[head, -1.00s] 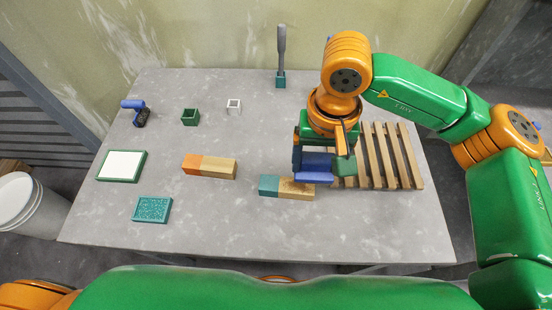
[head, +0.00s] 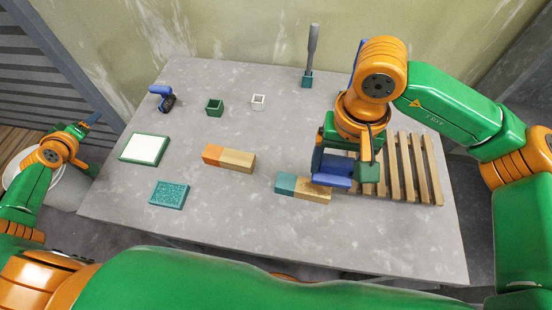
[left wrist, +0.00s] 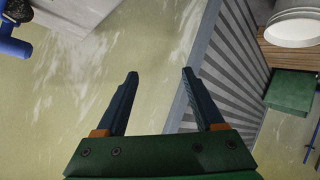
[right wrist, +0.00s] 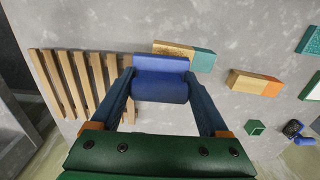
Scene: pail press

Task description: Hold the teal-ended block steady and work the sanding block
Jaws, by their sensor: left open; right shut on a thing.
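The teal-ended block (head: 286,184) lies on the table right of centre, teal end to the left, with a dark rough patch on its wooden top. It also shows in the right wrist view (right wrist: 204,62). My right gripper (head: 340,170) is shut on the blue sanding block (head: 331,180), at the block's wooden end. The sanding block also shows between the fingers in the right wrist view (right wrist: 160,82); I cannot tell whether it touches the wood. My left gripper (head: 84,146) is open and empty, off the table's left side. Its spread fingers show in the left wrist view (left wrist: 158,82).
An orange-ended block (head: 229,158) lies left of the teal-ended one. A slatted rack (head: 408,170) is on the right. A white-topped pad (head: 144,148), teal pad (head: 169,194), green cup (head: 214,107), white holder (head: 258,101), blue tool (head: 162,97) and upright brush (head: 312,55) stand around.

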